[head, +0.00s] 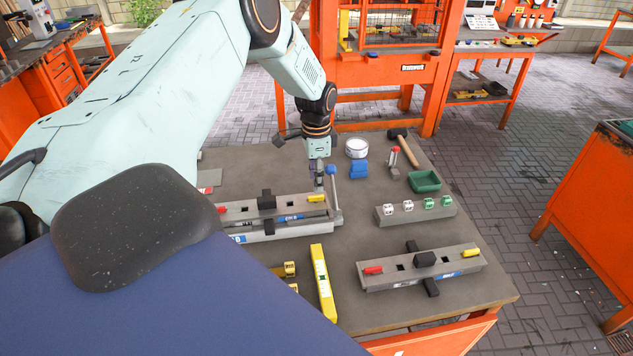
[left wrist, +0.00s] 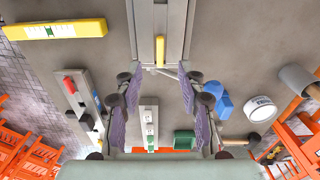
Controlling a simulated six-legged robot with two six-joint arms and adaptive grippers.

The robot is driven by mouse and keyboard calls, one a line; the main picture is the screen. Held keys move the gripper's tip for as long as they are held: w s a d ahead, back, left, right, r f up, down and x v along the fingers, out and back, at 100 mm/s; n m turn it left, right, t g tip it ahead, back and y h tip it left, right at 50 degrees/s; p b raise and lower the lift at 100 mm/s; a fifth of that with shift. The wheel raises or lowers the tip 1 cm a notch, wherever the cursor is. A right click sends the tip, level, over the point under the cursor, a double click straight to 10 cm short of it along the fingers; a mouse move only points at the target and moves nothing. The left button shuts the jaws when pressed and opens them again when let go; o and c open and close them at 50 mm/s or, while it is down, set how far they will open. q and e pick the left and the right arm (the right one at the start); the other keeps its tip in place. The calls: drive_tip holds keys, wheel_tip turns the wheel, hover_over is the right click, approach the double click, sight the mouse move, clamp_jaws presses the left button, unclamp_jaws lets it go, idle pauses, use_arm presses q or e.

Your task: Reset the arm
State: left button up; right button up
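My left arm (head: 180,90) reaches in from the left over the workbench. The end of the grey lumber (left wrist: 172,20) and the yellow piece (left wrist: 160,50) show ahead of the fingers. Whether the fingers touch anything is hard to tell. My right gripper is not in view.
An orange rack (head: 385,72) stands behind.

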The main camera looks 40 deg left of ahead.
use_arm(q)
drive_tip(key=shift+r+p, duration=0.45)
drive_tip(key=shift+r, duration=0.4)
drive_tip(key=shift+f, duration=0.15)
